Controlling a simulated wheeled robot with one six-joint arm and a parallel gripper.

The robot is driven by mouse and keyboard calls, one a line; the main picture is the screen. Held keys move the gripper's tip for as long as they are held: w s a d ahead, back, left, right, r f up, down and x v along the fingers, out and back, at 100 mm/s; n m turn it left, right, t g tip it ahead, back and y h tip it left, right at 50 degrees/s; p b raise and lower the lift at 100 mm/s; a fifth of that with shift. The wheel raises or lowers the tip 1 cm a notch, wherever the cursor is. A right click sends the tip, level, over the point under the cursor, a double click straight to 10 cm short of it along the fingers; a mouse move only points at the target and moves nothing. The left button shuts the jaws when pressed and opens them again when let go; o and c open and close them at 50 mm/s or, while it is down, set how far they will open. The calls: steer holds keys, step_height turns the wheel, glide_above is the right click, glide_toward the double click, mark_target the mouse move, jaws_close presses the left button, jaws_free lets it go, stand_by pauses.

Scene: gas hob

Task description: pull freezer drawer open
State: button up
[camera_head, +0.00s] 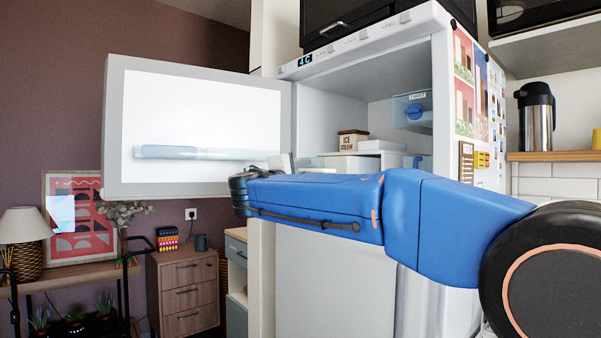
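The freezer compartment (330,106) at the top of the white fridge stands open. Its door (200,90) is swung out to the left, with a clear shelf on its inner side. Low in the compartment is a pale, partly clear drawer front (345,163), its lower part hidden behind my blue arm. An ice cream tub (353,140) sits just above it. My arm reaches across from the right. My gripper (283,163) is mostly hidden behind my wrist, near the left side of the opening; its fingers and any contact with the drawer do not show clearly.
A blue-lidded clear box (413,110) is at the compartment's upper right. The closed lower fridge door (335,285) is below my arm. A wooden drawer unit (186,290) and a side table with a lamp (24,228) stand at left. A flask (536,118) stands on the right shelf.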

steer(key=v, duration=1.7)
steer(key=shift+s+a+r, duration=0.15)
